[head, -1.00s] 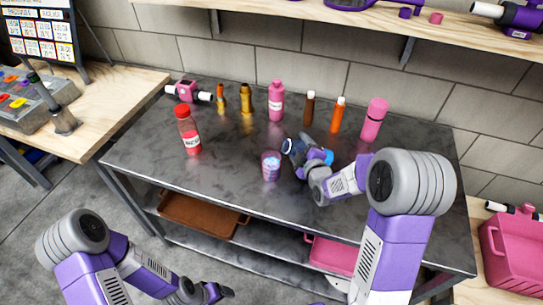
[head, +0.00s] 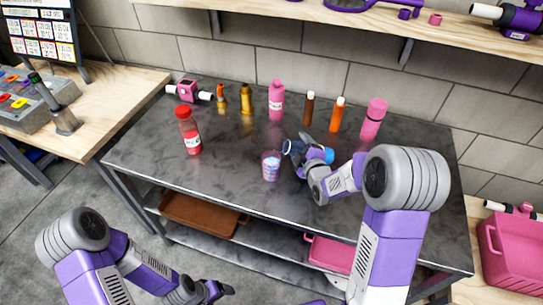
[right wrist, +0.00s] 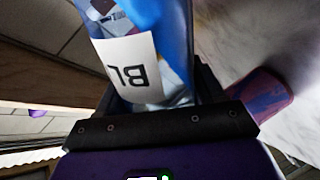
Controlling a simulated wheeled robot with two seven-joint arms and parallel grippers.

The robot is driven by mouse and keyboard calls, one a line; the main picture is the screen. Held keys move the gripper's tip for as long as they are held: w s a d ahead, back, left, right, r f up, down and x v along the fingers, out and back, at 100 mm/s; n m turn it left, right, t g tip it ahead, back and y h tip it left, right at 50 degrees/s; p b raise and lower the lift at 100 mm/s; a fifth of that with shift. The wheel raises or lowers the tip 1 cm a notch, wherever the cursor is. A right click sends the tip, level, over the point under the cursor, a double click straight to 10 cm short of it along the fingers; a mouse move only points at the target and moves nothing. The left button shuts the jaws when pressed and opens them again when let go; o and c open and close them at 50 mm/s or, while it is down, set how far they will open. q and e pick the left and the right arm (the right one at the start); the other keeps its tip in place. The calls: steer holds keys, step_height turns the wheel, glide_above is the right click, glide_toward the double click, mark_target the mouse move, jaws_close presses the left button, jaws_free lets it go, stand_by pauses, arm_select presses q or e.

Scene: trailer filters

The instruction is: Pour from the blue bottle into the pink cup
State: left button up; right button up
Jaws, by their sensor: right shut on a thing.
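My right gripper (head: 309,152) is shut on the blue bottle (head: 328,155). It holds the bottle tilted well over, above the table just right of the cup. In the right wrist view the blue bottle (right wrist: 180,30) shows a white label reading "BL" between the fingers. The pink cup (head: 270,172) stands upright on the table, with pale blue and pink patches on it. It also shows in the right wrist view (right wrist: 262,92), beside the gripper. I cannot tell whether liquid is flowing. My left gripper (head: 219,291) is low, in front of the table; its fingers are too small to read.
A red bottle (head: 190,134) stands left of the cup on the dark table (head: 232,190). Behind are a pink bottle (head: 276,103), brown bottle (head: 309,110), orange bottle (head: 337,117) and pink tumbler (head: 374,122). The table's front left is clear.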

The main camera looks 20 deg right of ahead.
mark_target(301, 144)
steer(key=shift+d+r+n+p, duration=0.1)
steer(key=shift+r+n+p, duration=0.6)
steer(key=shift+p, duration=0.7)
stand_by(0.9)
steer(key=shift+a+r+n+h+p, duration=0.35)
steer(key=shift+r+n+h+p, duration=0.15)
steer(key=shift+n, duration=0.1)
stand_by(1.8)
steer(key=shift+r+n+h+p, duration=0.3)
steer(key=shift+r+n+p, duration=0.2)
steer(key=shift+p, duration=0.1)
stand_by(1.4)
